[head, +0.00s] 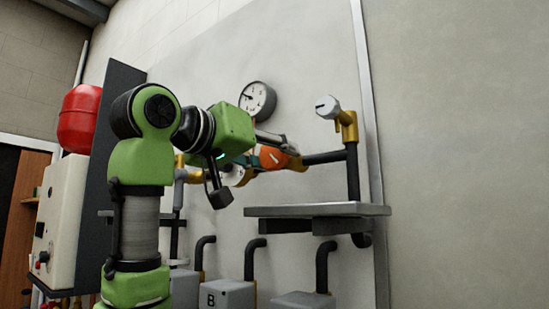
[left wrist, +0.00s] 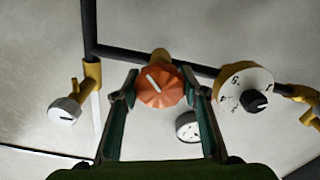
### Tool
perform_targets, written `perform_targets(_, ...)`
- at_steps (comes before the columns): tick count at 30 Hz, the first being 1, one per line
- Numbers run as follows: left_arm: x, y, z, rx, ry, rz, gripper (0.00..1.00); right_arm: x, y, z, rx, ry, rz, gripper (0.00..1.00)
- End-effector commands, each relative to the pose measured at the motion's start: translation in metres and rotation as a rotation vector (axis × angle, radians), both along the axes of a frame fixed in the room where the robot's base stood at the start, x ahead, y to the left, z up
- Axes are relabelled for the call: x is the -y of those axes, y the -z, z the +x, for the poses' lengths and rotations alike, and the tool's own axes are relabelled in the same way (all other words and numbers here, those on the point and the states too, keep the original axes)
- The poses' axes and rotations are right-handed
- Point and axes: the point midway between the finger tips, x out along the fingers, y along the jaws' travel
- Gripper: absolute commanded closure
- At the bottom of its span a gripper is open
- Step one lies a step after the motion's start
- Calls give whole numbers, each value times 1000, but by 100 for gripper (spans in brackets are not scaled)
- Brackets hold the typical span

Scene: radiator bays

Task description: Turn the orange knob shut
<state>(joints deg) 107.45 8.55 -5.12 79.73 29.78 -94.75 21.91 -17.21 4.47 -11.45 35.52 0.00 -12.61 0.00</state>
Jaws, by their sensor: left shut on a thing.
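The orange knob (head: 271,157) sits on a brass fitting of the dark pipe on the wall panel. In the left wrist view the knob (left wrist: 160,88) faces me, with a white mark slanting from upper left to lower right. My left gripper (head: 279,152) is shut on the knob. Its fingertips (left wrist: 162,93) are on either side of the knob's rim in the left wrist view. In the head view the fingers and wrist hide part of the knob. My right gripper is in neither view.
A white numbered dial (left wrist: 242,88) is close beside the left fingers. A pale valve head (head: 327,106) on brass stands at the right. A round gauge (head: 257,100) is above my wrist. A metal shelf (head: 317,210) juts out below. A red tank (head: 77,120) is at left.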

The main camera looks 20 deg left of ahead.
Motion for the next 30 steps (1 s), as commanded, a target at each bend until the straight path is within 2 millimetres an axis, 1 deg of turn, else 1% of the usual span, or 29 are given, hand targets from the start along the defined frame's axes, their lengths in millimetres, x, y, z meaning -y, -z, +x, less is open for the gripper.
perform_targets(1,-1,3,1,6,-1,44,81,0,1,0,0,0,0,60)
perform_targets(14,-1,3,2,144,0,430,81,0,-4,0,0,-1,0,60)
perform_targets(30,-2,2,2,318,3,911,81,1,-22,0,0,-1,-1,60)
